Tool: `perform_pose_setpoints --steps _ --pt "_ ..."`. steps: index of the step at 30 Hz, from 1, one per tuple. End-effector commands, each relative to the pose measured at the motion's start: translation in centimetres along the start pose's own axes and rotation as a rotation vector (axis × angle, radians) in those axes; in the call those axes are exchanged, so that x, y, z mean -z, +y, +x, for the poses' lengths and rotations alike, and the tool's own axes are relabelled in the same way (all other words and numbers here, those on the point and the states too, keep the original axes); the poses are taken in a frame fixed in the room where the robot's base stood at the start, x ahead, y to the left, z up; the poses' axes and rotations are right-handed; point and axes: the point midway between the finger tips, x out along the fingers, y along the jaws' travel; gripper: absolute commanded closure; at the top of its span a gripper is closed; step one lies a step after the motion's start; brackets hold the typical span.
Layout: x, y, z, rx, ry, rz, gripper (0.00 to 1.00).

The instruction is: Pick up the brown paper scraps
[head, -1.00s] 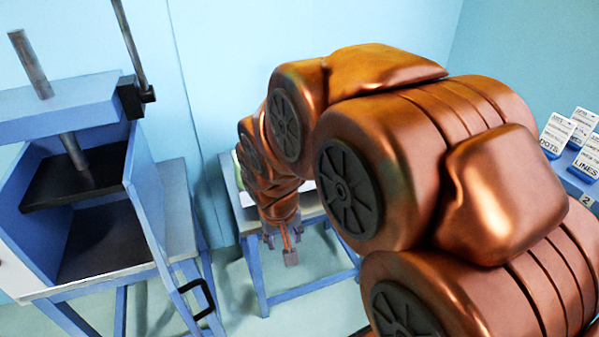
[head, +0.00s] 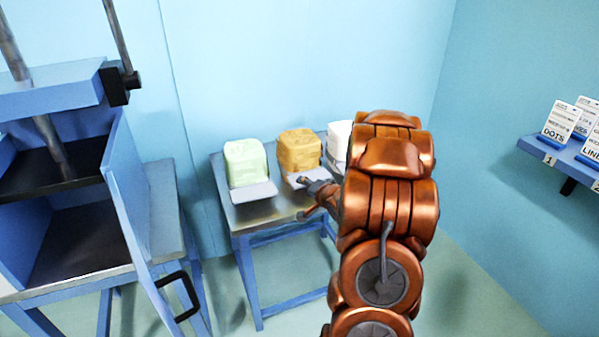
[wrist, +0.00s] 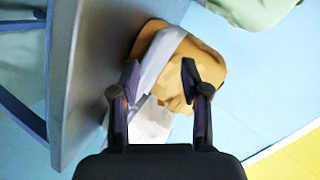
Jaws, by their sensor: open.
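The brown paper scraps (head: 299,150) form a tan block on the small blue table, between a pale green block and a white one. They also show in the wrist view (wrist: 206,72), ahead of and partly between my fingertips. My gripper (head: 310,198) is at the front of the brown block, near the pale card before it. In the wrist view my gripper (wrist: 160,80) is open, with no object seen held between its fingers. I cannot tell whether a finger touches the block.
The pale green block (head: 246,162) stands left and the white block (head: 339,141) right, partly behind my arm. The blue table (head: 262,213) has a bare front strip. A blue press (head: 125,190) stands left; a shelf (head: 565,160) with label cards is right.

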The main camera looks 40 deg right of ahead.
Motion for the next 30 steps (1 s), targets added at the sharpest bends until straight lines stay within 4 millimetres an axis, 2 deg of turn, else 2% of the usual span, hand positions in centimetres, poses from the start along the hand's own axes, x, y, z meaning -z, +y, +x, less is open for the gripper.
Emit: perform_pose_setpoints --steps 1,4,12,18,30 --pt "0.2 2.0 0.4 0.042 0.01 0.066 0.54" --pt "0.8 3.6 0.6 0.153 0.024 0.196 0.54" --pt "1.9 5.7 -0.6 0.362 0.033 0.428 0.54" --pt "2.2 5.7 -0.7 0.408 0.032 0.473 0.54" --pt "2.6 4.1 2.3 0.408 0.031 0.469 0.54"
